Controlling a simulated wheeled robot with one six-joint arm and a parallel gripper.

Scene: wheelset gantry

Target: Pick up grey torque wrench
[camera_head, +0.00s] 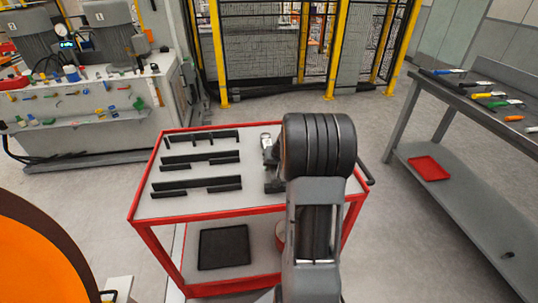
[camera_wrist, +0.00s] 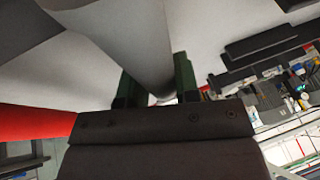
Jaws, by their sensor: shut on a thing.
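In the wrist view, my gripper (camera_wrist: 157,84) has its two green fingers on either side of a smooth grey cylindrical thing, which I take for the grey torque wrench (camera_wrist: 145,40). The gripper is shut on it. The grey shaft runs from between the fingers toward the upper left, and its ends cannot be made out. In the head view, my arm is over the right part of the red-edged cart (camera_head: 180,209) and hides most of the gripper and the wrench. I cannot tell whether the wrench still touches the cart top.
Black slotted holders (camera_head: 200,160) stand on the cart's left part. A black tray (camera_head: 224,247) lies on its lower shelf. A workbench (camera_head: 440,88) with several coloured-handled tools stands at right, a red tray (camera_head: 430,168) on its lower shelf. Yellow-framed fencing (camera_head: 270,45) stands behind.

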